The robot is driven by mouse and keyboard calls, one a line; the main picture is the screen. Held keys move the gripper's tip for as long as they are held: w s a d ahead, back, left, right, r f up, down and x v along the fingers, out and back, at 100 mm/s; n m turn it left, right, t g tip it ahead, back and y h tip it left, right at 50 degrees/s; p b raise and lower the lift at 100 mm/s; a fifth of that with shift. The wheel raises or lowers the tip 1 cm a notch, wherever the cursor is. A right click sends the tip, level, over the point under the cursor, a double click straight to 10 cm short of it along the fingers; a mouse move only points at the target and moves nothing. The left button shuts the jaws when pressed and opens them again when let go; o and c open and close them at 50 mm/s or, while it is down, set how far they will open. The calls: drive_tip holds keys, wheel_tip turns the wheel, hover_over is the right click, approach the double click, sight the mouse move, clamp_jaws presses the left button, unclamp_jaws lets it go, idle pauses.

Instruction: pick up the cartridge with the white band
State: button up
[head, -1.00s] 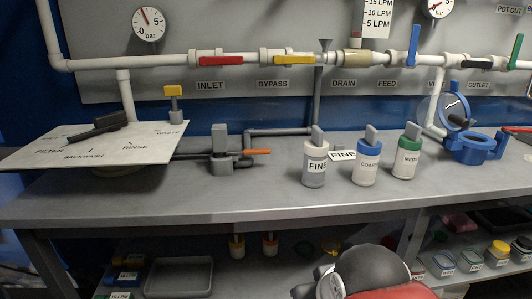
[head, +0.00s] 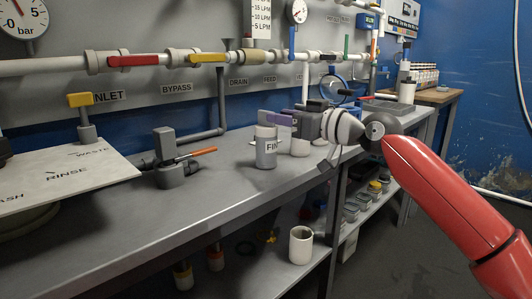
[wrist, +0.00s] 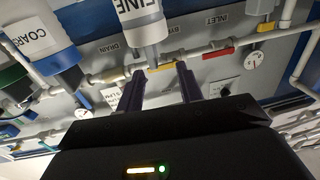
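The FINE cartridge (head: 265,150), grey with a pale band near its top, stands upright on the bench. In the wrist view the FINE cartridge (wrist: 140,20) hangs inverted at the top edge, ahead of my fingertips. My gripper (head: 274,117) is at the height of its top, with purple fingers reaching left toward its upright tab. In the wrist view my gripper (wrist: 160,70) has its two fingers apart with nothing between them. The blue-banded COARSE cartridge (wrist: 55,45) is at the left there, and a green-banded one (wrist: 12,75) is partly cut off.
Pipes with coloured valve handles run behind. A white cup (head: 300,245) is on the lower shelf. The front bench is clear.

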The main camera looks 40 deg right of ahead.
sight(259, 113)
drive_tip(key=w, duration=0.5)
drive_tip(key=w+p, duration=0.1)
drive_tip(key=w, duration=0.2)
drive_tip(key=shift+a+f, duration=0.2)
drive_tip(key=shift+a, duration=0.05)
drive_tip(key=shift+c, duration=0.3)
clamp_jaws()
